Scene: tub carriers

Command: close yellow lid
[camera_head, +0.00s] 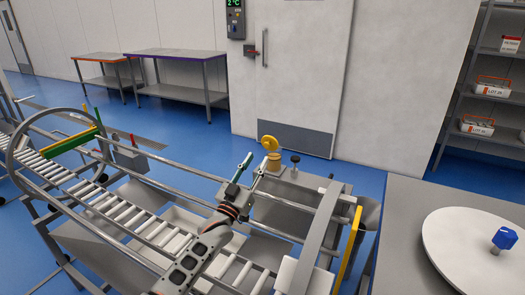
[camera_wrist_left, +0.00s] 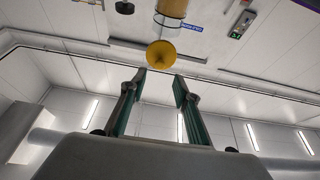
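The yellow lid (camera_head: 269,143) is a small round disc standing raised, tilted up at the top of a small tan tub (camera_head: 272,164) on the grey stand beyond the conveyor. In the left wrist view the lid (camera_wrist_left: 161,54) shows face-on, with part of the tub (camera_wrist_left: 172,8) at the top edge. My left gripper (camera_head: 252,166) is just left of the tub, apart from it. In the left wrist view the gripper's two green-padded fingers (camera_wrist_left: 159,84) are spread, with nothing between them; the lid lies beyond their tips. My right gripper is not in view.
A roller conveyor with steel rails (camera_head: 120,214) runs under my left arm. A dark knob on a post (camera_head: 295,159) stands right of the tub. At right, a grey table (camera_head: 400,215) bears a white disc (camera_head: 450,250) and a blue knob (camera_head: 504,238).

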